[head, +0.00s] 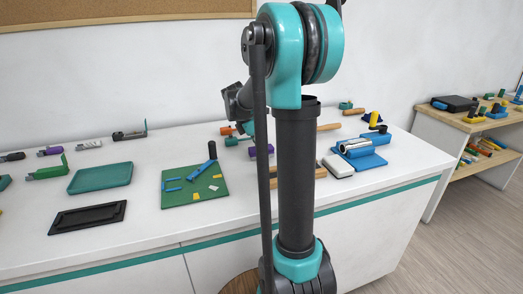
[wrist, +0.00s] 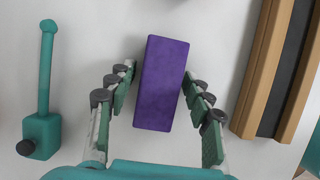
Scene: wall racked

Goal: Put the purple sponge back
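The purple sponge (wrist: 160,85) is a plain oblong block, seen from above in the wrist view. It lies between the two fingers of my gripper (wrist: 159,74), its long side running roughly along them. The fingers are open, with a gap at the left finger and the right fingertip very close to the sponge's edge. I cannot tell whether that tip touches. In the head view a purple block (head: 252,152), likely the same sponge, shows on the white counter, partly behind my arm. My gripper's fingers are hidden there.
A teal block with an upright-looking rod (wrist: 42,128) lies left of the sponge. A wood-edged dark strip (wrist: 283,68) lies to the right. On the counter are a green board (head: 195,187), a teal tray (head: 100,177), a black tray (head: 88,218) and a blue stand (head: 364,161).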

